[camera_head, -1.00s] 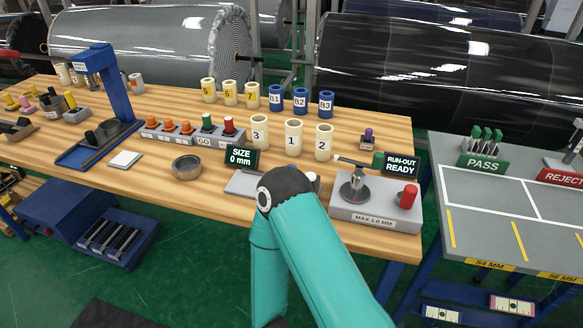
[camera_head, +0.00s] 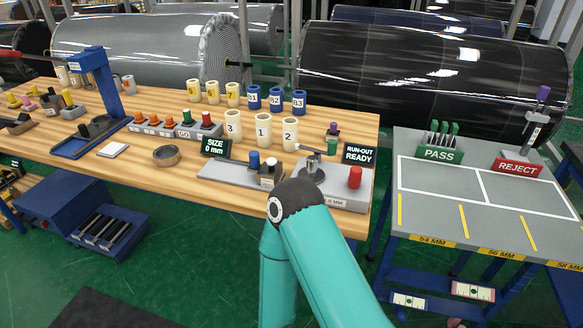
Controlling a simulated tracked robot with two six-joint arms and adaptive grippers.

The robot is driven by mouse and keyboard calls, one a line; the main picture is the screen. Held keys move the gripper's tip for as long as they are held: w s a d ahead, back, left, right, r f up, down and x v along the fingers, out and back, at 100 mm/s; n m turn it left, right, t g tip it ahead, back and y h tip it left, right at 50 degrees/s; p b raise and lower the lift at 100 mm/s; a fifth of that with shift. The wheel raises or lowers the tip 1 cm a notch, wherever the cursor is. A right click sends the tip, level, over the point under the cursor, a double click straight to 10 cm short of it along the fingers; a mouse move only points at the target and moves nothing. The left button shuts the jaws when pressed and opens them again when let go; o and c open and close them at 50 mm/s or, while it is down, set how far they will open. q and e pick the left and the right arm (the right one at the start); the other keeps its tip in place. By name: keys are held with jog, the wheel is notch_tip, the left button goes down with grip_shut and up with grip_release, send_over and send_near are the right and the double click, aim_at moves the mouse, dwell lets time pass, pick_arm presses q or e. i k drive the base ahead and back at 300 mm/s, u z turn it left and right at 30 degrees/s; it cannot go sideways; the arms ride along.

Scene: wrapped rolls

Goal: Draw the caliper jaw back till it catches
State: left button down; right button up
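The caliper is a flat grey gauge (camera_head: 226,174) at the table's front edge. A blue knob (camera_head: 254,160) and a small grey jaw block (camera_head: 268,170) with a white label stand at its right end. A black display (camera_head: 215,147) behind it reads "SIZE 0 mm". My teal arm crosses the lower middle, its dark joint just in front of the gauge's right end. Neither gripper shows in this view, and no contact with the gauge is visible.
A run-out station (camera_head: 345,200) with a red knob (camera_head: 355,177) stands right of the gauge; my arm hides part of it. Numbered cream cores (camera_head: 263,131) stand behind. A grey marked table (camera_head: 420,180) stands right, past a floor gap.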

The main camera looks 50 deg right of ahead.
aim_at(255, 166)
jog(key=k, duration=0.9)
jog(key=z, duration=0.35)
jog(key=i, duration=0.95)
jog(key=z, duration=0.05)
